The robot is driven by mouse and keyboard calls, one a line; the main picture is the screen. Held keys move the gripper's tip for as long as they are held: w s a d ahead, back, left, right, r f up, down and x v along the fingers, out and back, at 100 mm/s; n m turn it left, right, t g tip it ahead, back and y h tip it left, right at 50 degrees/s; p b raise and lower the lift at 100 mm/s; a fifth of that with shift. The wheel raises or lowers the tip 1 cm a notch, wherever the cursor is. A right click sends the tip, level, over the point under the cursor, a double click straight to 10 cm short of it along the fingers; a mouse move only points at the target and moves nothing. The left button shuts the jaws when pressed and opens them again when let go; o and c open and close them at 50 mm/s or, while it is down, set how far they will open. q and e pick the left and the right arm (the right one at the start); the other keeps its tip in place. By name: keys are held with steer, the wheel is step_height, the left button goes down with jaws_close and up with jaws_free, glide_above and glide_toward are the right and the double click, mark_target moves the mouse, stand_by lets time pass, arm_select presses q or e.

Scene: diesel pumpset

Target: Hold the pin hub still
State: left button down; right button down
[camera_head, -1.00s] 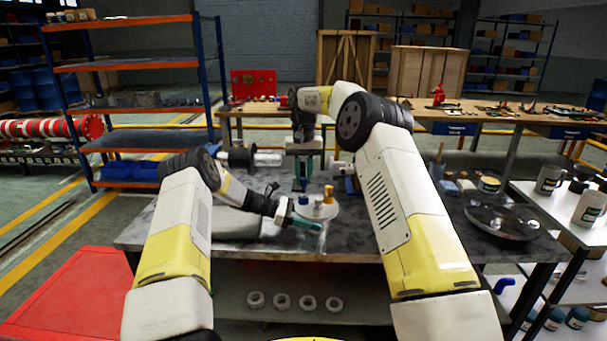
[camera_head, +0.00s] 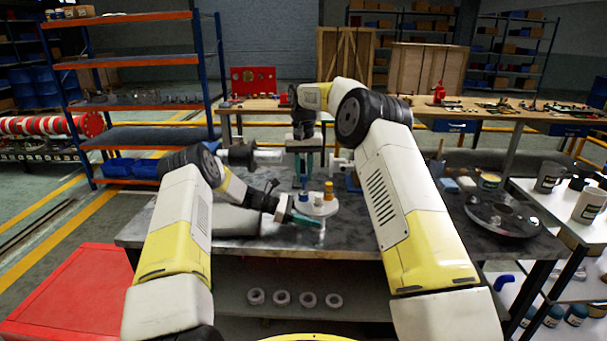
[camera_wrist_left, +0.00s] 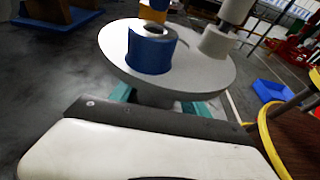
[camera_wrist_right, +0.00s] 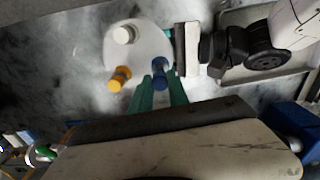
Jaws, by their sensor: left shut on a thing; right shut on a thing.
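The pin hub, a pale round disc (camera_head: 318,207) with upright pins, shows large in the left wrist view (camera_wrist_left: 205,75). It stands level above the table on a short stem. My left gripper (camera_head: 303,219) is shut below the disc, its teal fingers at the stem; the exact contact is hidden. A blue collar (camera_wrist_left: 151,50), a yellow piece (camera_head: 328,190) and a white collar (camera_wrist_right: 123,35) sit on the disc. My right gripper (camera_wrist_right: 160,84) points down above the blue collar. It is shut on a blue piece, partly hidden between its fingertips.
The dark worktable (camera_head: 400,243) carries the work. A round dark tray (camera_head: 503,215) lies at its right. Several white rings (camera_head: 282,297) lie on the lower shelf. A red cabinet (camera_head: 75,290) stands at left. Bare tabletop lies right of the hub.

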mark_target(303, 176)
steer(key=shift+f, duration=1.55)
stand_by(0.4)
steer(key=c, duration=1.2)
jaws_free()
step_height(303, 176, up, 12)
arm_select(q)
steer(key=shift+c, duration=2.3)
jaws_free()
